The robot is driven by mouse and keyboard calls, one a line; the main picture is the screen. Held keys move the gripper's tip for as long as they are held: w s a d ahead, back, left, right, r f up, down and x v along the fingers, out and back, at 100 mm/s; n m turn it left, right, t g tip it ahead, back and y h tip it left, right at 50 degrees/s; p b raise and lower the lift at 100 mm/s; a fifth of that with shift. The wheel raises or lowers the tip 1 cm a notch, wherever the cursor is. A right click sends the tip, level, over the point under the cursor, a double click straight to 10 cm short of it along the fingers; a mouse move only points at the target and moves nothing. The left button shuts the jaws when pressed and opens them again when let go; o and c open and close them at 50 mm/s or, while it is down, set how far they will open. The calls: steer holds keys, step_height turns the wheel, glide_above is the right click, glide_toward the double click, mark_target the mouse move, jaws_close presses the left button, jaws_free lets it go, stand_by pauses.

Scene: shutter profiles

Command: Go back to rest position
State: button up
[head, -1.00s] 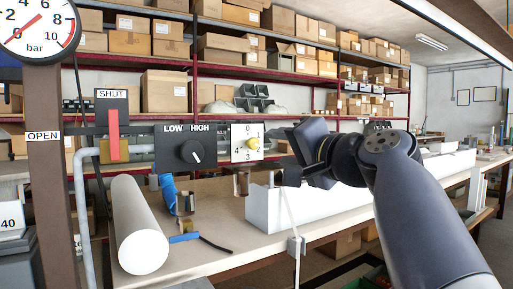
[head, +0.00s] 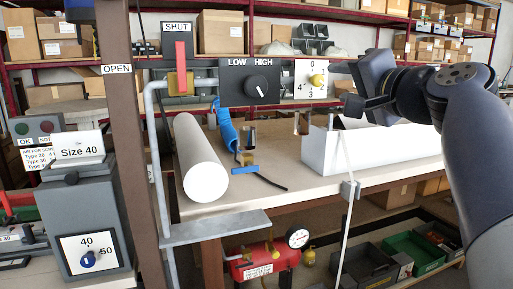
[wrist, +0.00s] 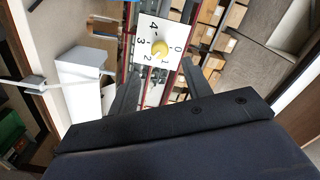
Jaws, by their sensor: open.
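My gripper (head: 347,90) is open and empty. In the head view it hangs just right of a white dial panel (head: 302,82) with a yellow knob (head: 317,80), numbered 0 to 4. In the wrist view my two dark fingers (wrist: 160,86) stand apart, with the dial panel (wrist: 172,32) and yellow knob (wrist: 159,48) beyond and between them. No finger touches the knob in that view. My arm reaches in from the right of the head view.
A LOW/HIGH knob panel (head: 249,82) and a red SHUT/OPEN lever (head: 181,70) stand left of the dial. A brown post (head: 122,140) and grey pipe (head: 155,160) rise at left. A long white box (head: 375,150) and white roll (head: 200,160) lie on the bench.

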mark_target(320, 80)
steer(key=x, duration=0.7)
steer(key=shift+p, duration=0.3)
steer(key=shift+s+f, duration=0.1)
